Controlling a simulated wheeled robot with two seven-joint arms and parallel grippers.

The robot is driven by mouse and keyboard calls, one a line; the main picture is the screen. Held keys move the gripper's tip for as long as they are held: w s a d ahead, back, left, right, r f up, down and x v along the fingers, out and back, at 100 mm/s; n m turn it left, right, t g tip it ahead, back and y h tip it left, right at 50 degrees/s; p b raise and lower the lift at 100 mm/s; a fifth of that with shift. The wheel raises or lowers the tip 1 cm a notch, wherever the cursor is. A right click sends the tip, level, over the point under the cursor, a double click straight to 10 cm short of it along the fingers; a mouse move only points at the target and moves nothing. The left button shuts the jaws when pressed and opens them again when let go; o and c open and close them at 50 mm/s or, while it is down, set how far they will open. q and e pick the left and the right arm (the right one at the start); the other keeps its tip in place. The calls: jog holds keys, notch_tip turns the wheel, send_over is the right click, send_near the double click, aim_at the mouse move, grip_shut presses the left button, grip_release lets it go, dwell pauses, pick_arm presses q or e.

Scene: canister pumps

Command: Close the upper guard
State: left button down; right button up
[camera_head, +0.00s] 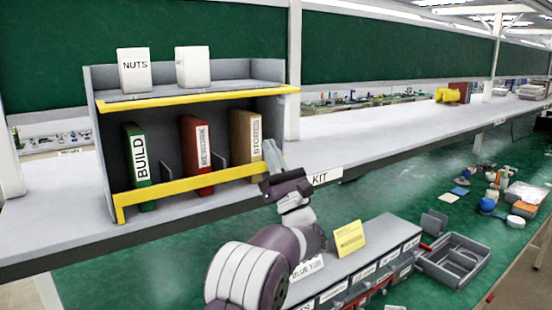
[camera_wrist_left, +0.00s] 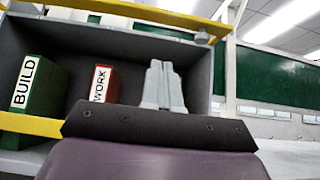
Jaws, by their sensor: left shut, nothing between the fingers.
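The upper guard (camera_head: 190,97) is a yellow bar along the front edge of the grey shelf unit's top board; it crosses the top of the left wrist view (camera_wrist_left: 150,13). The lower guard (camera_head: 190,186) is a similar yellow bar across the front of the binders; its left part shows in the left wrist view (camera_wrist_left: 30,124). My left gripper (camera_head: 271,153) is shut and empty, fingers pointing up, at the right end of the lower guard and below the upper guard. In the left wrist view its fingertips (camera_wrist_left: 161,68) appear below the upper bar. My right gripper is out of view.
Green BUILD (camera_head: 139,165), red REWORK (camera_head: 196,155) and tan STORES (camera_head: 246,133) binders stand inside the shelf unit. Two white boxes, one labelled NUTS (camera_head: 134,70), stand on top. A labelled bin rack (camera_head: 350,262) and grey tray (camera_head: 455,262) sit on the green bench below.

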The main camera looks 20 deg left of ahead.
pick_arm(q)
notch_tip(320, 180, up, 9)
jog(key=w+a+p, duration=0.1)
jog(key=a+p, duration=0.1)
jog(key=p, duration=0.3)
jog(key=shift+w+a+f, duration=0.15)
jog(key=shift+w+a, duration=0.05)
jog(key=shift+a, duration=0.1)
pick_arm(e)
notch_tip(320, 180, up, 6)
pick_arm(q)
jog(key=shift+s, duration=0.1)
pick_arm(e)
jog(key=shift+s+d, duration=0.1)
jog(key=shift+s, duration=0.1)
